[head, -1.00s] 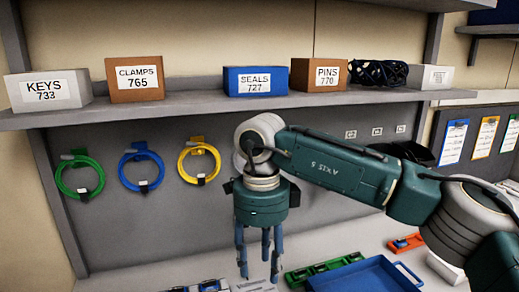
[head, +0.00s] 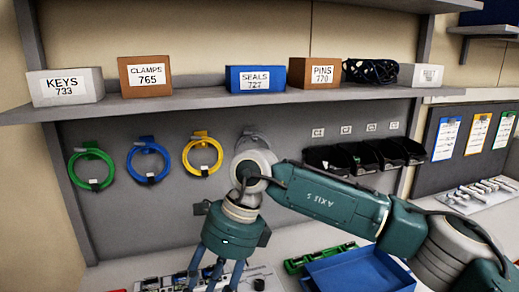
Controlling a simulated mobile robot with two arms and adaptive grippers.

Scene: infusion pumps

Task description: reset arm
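My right arm (head: 330,195) comes in from the right and reaches across the front of the workbench. Its gripper (head: 214,278) points down and slightly left at the bottom of the head view. Its fingers are spread apart with nothing visible between them; the fingertips are cut off by the lower edge. It is above or in front of the bench items, and I cannot tell how close. My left gripper is not in view.
A blue tray (head: 360,272) and a green rack (head: 305,262) lie right of the gripper. Black bins (head: 365,155) sit behind the arm. Green (head: 91,167), blue (head: 148,160) and yellow (head: 202,156) coils hang on the back panel. A shelf (head: 200,103) with labelled boxes runs above.

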